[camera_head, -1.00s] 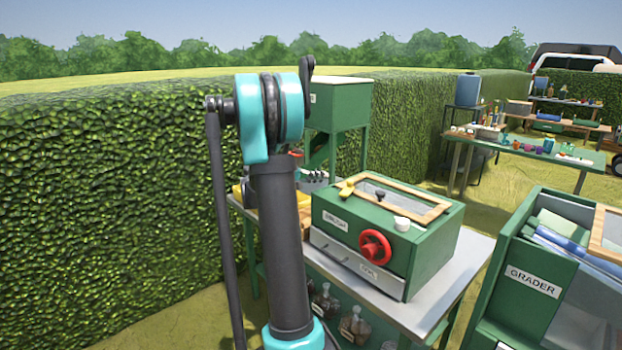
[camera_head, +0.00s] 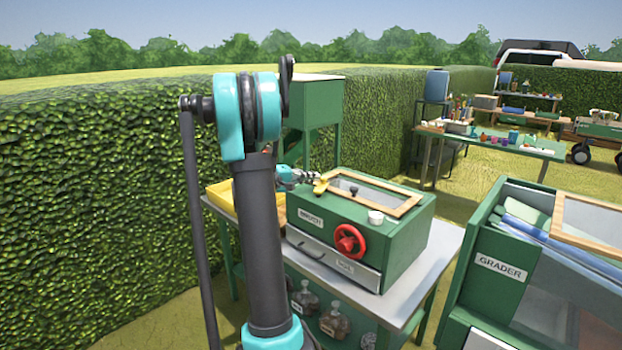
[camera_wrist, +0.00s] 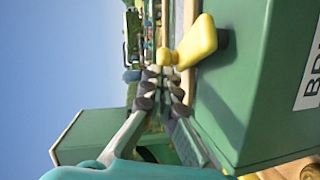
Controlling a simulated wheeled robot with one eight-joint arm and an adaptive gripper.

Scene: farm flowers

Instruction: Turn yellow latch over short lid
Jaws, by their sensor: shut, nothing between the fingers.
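The yellow latch (camera_head: 320,186) sits at the left end of the wood-framed lid (camera_head: 408,207) on top of the green box (camera_head: 385,238). The lid has a clear pane and lies flat on the box. In the wrist view the latch (camera_wrist: 197,43) is large, with a rounded knob at its narrow end. My gripper (camera_head: 312,177) is shut and empty, just left of the latch. Its dark finger pads (camera_wrist: 162,84) show close below the knob in the wrist view. I cannot tell whether they touch it.
The box has a red handwheel (camera_head: 350,240), a white round cap (camera_head: 376,217) and a drawer, and stands on a grey table (camera_head: 440,245). A green hopper (camera_head: 322,115) stands behind. The GRADER box (camera_head: 500,300) is at right. A hedge runs along the left.

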